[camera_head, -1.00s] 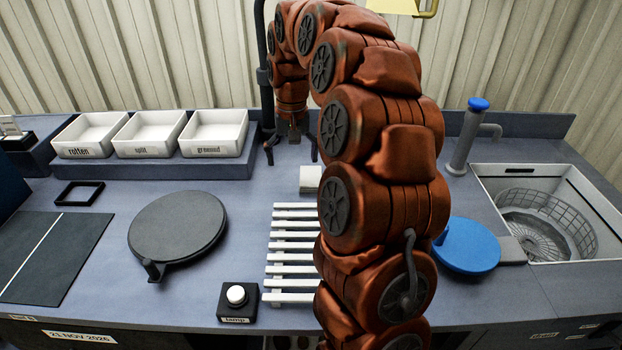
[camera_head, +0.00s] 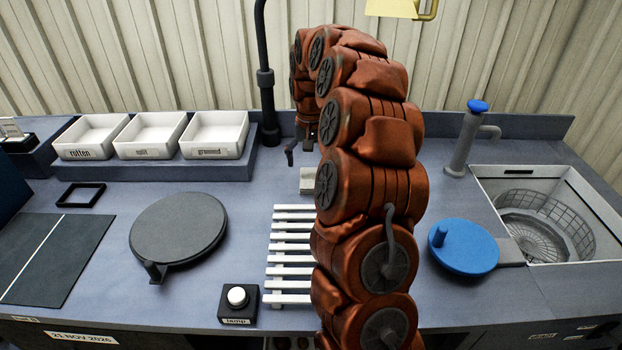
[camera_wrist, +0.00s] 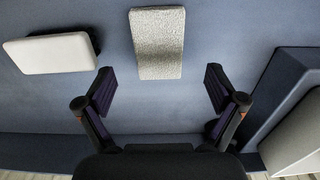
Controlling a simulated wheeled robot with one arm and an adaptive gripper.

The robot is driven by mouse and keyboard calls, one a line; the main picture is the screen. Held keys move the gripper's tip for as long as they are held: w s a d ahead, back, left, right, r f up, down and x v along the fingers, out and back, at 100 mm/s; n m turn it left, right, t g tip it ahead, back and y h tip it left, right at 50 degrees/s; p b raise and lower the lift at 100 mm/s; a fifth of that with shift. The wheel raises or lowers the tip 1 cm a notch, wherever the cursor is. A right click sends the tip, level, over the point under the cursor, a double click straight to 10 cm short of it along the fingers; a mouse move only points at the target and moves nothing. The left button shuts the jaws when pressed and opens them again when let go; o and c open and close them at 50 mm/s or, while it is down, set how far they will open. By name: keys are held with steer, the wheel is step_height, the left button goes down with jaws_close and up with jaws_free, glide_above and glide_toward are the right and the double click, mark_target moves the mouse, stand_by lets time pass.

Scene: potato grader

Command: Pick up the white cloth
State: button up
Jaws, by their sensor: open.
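The white cloth (camera_wrist: 158,43) looks like a folded, textured pad lying flat on the blue-grey worktop at the top middle of the wrist view. In the head view the cloth (camera_head: 307,181) shows just beyond the slatted rack, its right side hidden by my arm. My gripper (camera_wrist: 160,88) is open and empty. In the wrist view the cloth lies between the lines of the two fingers but beyond their tips, apart from them. In the head view my gripper (camera_head: 302,150) is behind the cloth, one finger showing and the other mostly hidden by my arm.
A smooth white block with a dark base (camera_wrist: 50,53) lies left of the cloth in the wrist view. White trays (camera_head: 215,135) stand on a raised ledge at the back left. A black post (camera_head: 267,110) rises near my gripper. A white slatted rack (camera_head: 290,246) sits nearer.

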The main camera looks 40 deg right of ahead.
mark_target(311, 177)
steer(key=shift+s+f+p, duration=0.15)
steer(key=shift+f+p, duration=0.6)
steer(key=shift+f, duration=1.5)
steer(key=c, duration=1.2)
steer(key=shift+r+b, duration=0.85)
steer(key=shift+r, duration=0.95)
steer(key=shift+s+a+r+b, duration=0.25)
steer(key=shift+s+a+b, duration=0.6)
steer(key=shift+s, duration=1.6)
steer(key=shift+s+a+r+b, duration=0.4)
steer(key=shift+s+a, duration=0.8)
steer(key=shift+s, duration=1.3)
steer(key=shift+s+a+r+b, duration=0.1)
steer(key=shift+s+a+b, duration=0.8)
steer(key=shift+s, duration=1.55)
steer(key=shift+a, duration=0.1)
steer(key=o, duration=0.5)
steer(key=c, duration=0.4)
